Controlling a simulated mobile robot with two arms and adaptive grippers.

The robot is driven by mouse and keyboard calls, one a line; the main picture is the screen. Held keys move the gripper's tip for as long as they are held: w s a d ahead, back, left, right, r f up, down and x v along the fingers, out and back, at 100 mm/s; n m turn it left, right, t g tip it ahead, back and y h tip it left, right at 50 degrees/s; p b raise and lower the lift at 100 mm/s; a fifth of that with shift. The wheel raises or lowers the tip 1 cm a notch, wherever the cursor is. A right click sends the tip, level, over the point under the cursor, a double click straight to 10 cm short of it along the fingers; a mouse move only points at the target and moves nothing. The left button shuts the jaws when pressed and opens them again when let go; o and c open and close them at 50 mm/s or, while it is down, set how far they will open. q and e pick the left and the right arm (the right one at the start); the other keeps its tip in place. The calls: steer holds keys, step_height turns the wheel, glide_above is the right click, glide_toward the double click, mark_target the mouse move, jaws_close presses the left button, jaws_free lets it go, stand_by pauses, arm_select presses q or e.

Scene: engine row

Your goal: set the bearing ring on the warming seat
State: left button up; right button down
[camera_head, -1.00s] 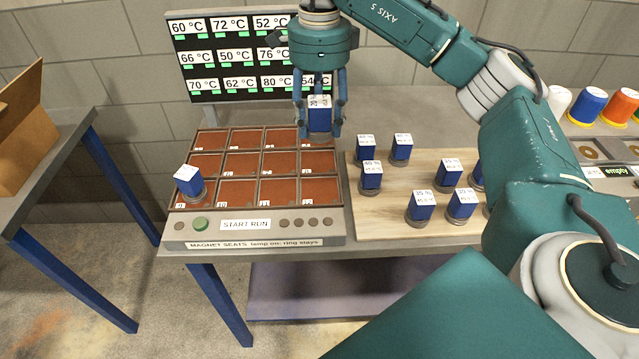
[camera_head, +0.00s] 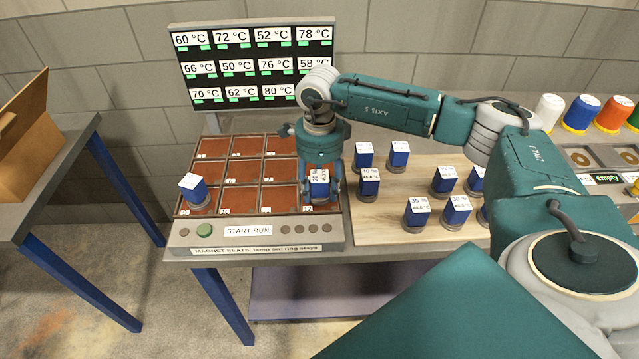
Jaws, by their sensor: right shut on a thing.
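My right gripper (camera_head: 320,195) is shut on a blue block with a white label (camera_head: 319,184), low over the front right seat of the seat tray (camera_head: 225,213). I cannot tell whether the block touches the seat. Another blue block on a grey ring-like base (camera_head: 193,190) stands on the front left seat. The other brown seats (camera_head: 239,170) that show look empty; the gripper hides part of the right column. Which piece is called the bearing ring is not clear from the picture. My left gripper is not in view.
Several labelled blue blocks (camera_head: 417,213) stand on a wooden board (camera_head: 385,228) right of the tray. A temperature display (camera_head: 250,60) stands behind it. A START RUN panel (camera_head: 248,230) with a green button (camera_head: 204,231) is at the front. Coloured spools (camera_head: 580,112) stand far right.

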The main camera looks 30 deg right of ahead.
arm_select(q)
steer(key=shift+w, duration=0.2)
arm_select(e)
steer(key=shift+w, duration=0.1)
steer(key=shift+f, duration=0.15)
steer(key=c, duration=0.9)
jaws_free()
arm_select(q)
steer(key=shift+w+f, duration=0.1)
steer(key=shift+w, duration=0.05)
